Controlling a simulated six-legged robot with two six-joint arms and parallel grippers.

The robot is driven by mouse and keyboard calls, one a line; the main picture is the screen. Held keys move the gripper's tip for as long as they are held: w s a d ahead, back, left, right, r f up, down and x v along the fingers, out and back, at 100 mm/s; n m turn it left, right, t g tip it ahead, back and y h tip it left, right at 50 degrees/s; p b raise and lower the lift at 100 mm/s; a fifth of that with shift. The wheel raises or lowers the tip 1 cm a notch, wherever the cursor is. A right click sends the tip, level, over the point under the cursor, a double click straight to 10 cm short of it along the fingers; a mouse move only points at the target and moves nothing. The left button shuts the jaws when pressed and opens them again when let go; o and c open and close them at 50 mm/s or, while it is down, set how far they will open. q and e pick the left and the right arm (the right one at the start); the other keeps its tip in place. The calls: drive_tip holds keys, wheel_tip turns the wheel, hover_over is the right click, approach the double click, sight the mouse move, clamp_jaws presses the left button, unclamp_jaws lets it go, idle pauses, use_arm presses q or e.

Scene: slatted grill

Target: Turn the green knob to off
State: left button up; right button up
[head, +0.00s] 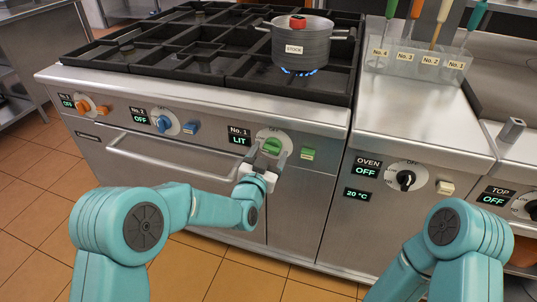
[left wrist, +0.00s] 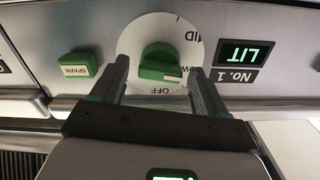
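The green knob (head: 272,146) sits on a white dial on the stove front, beside a display reading "No. 1 LIT" (head: 239,136). In the left wrist view the knob (left wrist: 160,66) shows upside down, its bar lying roughly sideways near the "LOW" mark, with "OFF" at the dial's lower edge. My left gripper (head: 268,158) is open in front of the dial. In the left wrist view its two fingers (left wrist: 162,84) stand on either side of the knob, with a gap to it on both sides. My right gripper is out of sight.
A steel pot (head: 302,46) stands over a blue flame on the grill. A green spark button (head: 308,153) is right of the dial. Blue (head: 163,124) and orange (head: 84,106) knobs are to the left. A long oven handle (head: 170,160) runs below; the oven knob (head: 405,180) is right.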

use_arm(q)
drive_tip(key=c, duration=0.9)
drive_tip(key=shift+o, duration=0.2)
drive_tip(key=m+b, duration=0.2)
drive_tip(key=shift+f+b, duration=0.2)
drive_tip(key=shift+b, duration=0.15)
drive_tip(key=m+b, duration=0.2)
drive_tip(key=m, duration=0.1)
drive_tip(key=shift+m+b, duration=0.35)
drive_tip(key=shift+m, duration=0.05)
drive_tip(key=m+b, duration=0.2)
drive_tip(key=m, duration=0.2)
drive_tip(key=shift+r+m, duration=0.15)
drive_tip(key=shift+m, duration=1.35)
drive_tip(key=shift+m+b, duration=0.35)
drive_tip(key=shift+m, duration=1.15)
drive_tip(key=shift+r, duration=0.1)
